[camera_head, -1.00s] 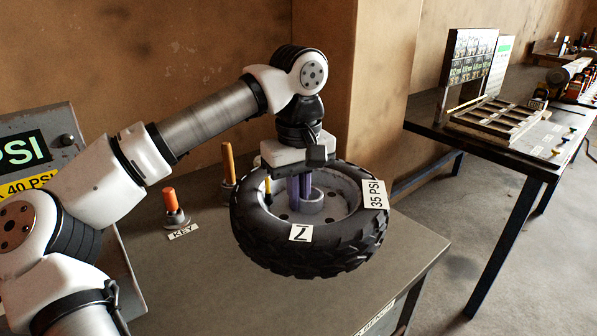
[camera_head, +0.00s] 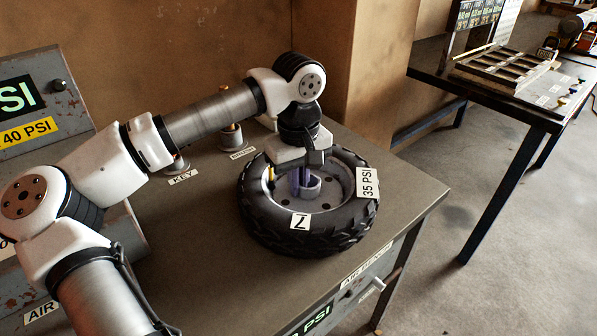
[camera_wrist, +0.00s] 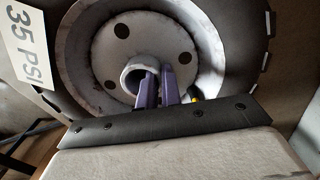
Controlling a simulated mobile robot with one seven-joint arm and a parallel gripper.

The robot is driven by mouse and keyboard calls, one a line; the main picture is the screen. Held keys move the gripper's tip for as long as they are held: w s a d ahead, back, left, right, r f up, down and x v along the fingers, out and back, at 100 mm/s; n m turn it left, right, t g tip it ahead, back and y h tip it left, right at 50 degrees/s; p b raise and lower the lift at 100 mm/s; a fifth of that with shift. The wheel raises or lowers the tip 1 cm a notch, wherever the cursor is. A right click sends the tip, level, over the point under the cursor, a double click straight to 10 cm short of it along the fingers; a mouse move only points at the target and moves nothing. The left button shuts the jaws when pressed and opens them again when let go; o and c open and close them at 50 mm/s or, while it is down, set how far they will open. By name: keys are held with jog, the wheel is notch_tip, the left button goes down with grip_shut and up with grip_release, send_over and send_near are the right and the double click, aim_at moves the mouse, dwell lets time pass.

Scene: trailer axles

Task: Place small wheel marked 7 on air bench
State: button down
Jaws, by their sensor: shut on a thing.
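The small wheel marked 7 (camera_head: 268,217) is a black knobbly tyre on a grey rim, with a white 7 label in front and a 35 PSI label at its right. It lies flat at the air bench (camera_head: 215,265), over the right part of the grey top; I cannot tell whether it touches the top. My gripper (camera_head: 305,190) points down into the rim, its purple fingers shut on the wall of the raised hub ring. The wrist view shows the fingers (camera_wrist: 155,92) on the hub ring (camera_wrist: 138,78), one inside and one outside. The wheel's underside is hidden.
A KEY post and another post (camera_head: 232,137) stand on the bench behind the wheel. A gauge panel reading 40 PSI (camera_head: 40,110) stands at the left. A wall column rises behind. A second table (camera_head: 500,105) with a compartment tray is at the right.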

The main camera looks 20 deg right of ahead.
jog(key=shift+r, duration=0.15)
jog(key=c, duration=1.6)
grip_release()
jog(key=shift+f, duration=0.2)
jog(key=shift+r, duration=0.1)
notch_tip(320, 180, up, 12)
jog(key=shift+r+p, duration=0.1)
jog(key=shift+p, duration=0.35)
